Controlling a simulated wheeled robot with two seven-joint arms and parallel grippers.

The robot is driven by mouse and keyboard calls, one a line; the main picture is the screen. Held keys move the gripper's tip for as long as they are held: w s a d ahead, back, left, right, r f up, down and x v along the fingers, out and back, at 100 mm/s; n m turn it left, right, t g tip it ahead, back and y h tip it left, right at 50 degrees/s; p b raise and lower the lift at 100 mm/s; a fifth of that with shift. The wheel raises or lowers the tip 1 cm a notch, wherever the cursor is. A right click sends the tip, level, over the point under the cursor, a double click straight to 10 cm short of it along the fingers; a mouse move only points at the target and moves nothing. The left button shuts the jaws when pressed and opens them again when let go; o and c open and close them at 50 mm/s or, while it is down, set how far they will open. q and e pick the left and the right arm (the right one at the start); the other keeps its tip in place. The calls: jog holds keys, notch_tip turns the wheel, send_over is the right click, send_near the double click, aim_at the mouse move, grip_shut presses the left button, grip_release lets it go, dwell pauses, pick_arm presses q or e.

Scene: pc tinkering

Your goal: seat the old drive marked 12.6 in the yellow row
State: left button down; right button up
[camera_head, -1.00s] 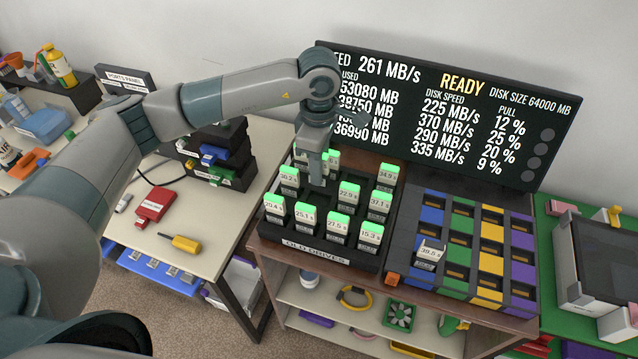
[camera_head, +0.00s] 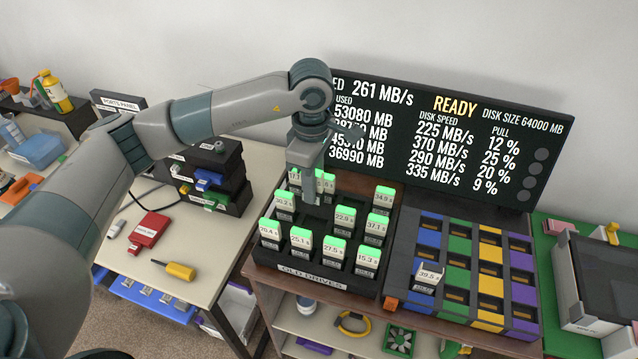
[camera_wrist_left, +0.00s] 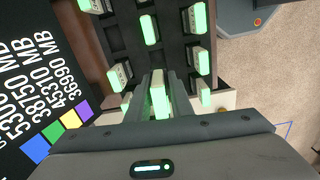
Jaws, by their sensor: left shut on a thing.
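The old drives tray (camera_head: 318,278) holds several upright green-topped drives, such as the ones marked 22.9 (camera_head: 344,222) and 15.3 (camera_head: 367,262). My left gripper (camera_head: 310,200) points down over the back middle of this tray, among the drives. It is shut on a green-topped drive, which the left wrist view shows between the fingers (camera_wrist_left: 160,95). The held drive's label cannot be read, and I see no readable 12.6. The bay rack to the right has a yellow row (camera_head: 490,262) of slots between the green and purple rows. My right gripper is not in view.
One drive (camera_head: 428,275) stands in the blue row near the rack's front. The display screen (camera_head: 440,130) stands behind both trays and reads READY. A stack of dark port boxes (camera_head: 215,175) stands left of the drives tray.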

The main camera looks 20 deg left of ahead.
pick_arm(q)
jog(key=s+a+r+m, duration=0.2)
jog(key=s+a+m, duration=0.1)
jog(key=s+m, duration=0.8)
jog(key=m, duration=0.5)
jog(key=shift+a+m, duration=0.4)
jog(key=shift+d, duration=0.15)
